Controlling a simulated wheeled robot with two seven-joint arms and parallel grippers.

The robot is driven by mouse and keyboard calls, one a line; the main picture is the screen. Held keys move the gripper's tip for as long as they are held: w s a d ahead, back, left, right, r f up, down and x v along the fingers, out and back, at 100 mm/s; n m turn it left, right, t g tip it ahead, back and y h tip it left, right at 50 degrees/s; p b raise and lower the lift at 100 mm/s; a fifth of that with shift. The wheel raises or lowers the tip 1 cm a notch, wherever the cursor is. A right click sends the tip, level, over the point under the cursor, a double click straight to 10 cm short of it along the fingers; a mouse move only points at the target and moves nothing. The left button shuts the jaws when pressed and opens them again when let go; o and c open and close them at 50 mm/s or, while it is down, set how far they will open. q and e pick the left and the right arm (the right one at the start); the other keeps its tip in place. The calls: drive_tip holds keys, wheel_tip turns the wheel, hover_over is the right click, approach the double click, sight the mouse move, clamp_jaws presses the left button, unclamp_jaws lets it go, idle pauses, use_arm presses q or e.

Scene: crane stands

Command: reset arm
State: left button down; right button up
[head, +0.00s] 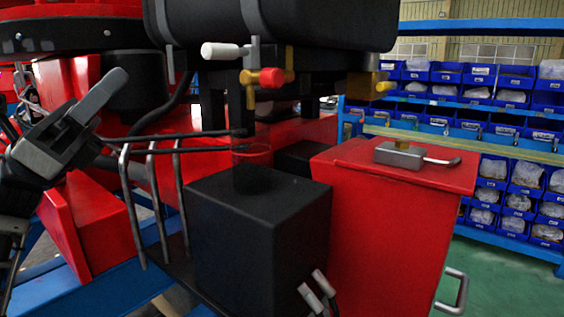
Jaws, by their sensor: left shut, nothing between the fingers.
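My left gripper (103,96) is at the left side of the head view, its fingers together and pointing up and to the right. It holds nothing. It is in front of the red crane body (75,80) and apart from the black box (262,235) in the middle. My right gripper is not in view.
A black tank (290,22) hangs above, with a white-handled valve (225,50) and a red-knobbed valve (268,78) below it. Metal rails (135,205) stand left of the black box. A red cabinet (385,225) stands right. Shelves with blue bins (437,120) are behind.

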use_arm(q)
drive_tip(key=w+f+m+t+y, duration=0.3)
drive_tip(key=f+m+t+y, duration=1.45)
drive_tip(key=f+m, duration=1.35)
drive_tip(key=s+d+f+n+g+y, duration=0.2)
drive_tip(key=s+f+n+g, duration=0.3)
drive_tip(key=s+f, duration=0.3)
drive_tip(key=s+d+f+n+g+y, duration=0.2)
drive_tip(key=s+d+f+n+g, duration=0.2)
drive_tip(key=s+f, duration=0.5)
wheel_tip(320, 180, down, 6)
drive_tip(key=n+g, duration=0.2)
drive_tip(key=g, duration=0.1)
drive_tip(key=shift+s+d+r+p, duration=0.15)
drive_tip(key=shift+d+r+p, duration=0.1)
drive_tip(key=shift+d+p, duration=0.1)
